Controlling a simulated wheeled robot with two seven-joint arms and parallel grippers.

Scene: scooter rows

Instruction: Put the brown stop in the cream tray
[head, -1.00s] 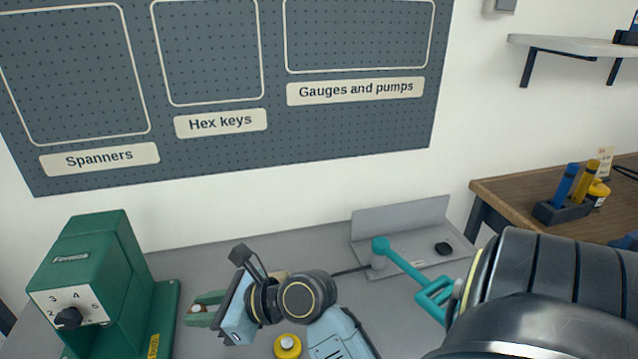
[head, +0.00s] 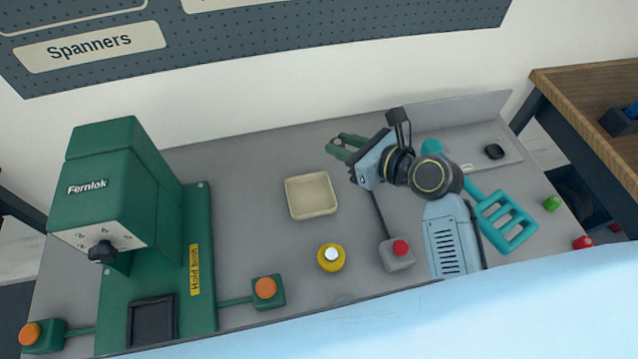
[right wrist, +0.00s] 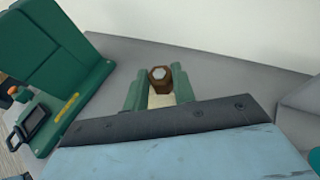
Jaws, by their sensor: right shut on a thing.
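The brown stop (head: 341,142) is a small brown hexagonal piece. It also shows in the right wrist view (right wrist: 159,76), with a pale grey top. My right gripper (head: 345,145) is shut on it, with green fingers on either side. In the head view they are behind and to the right of the cream tray (head: 311,212), a shallow square tray on the grey bench. The tray looks empty. A cream patch shows between the fingers in the right wrist view; I cannot tell if it is the tray. My left gripper is not in view.
A green Fernlok press (head: 105,185) stands at the left, with an orange button box (head: 266,290) beside it. A teal slotted tool (head: 507,222) lies at the right.

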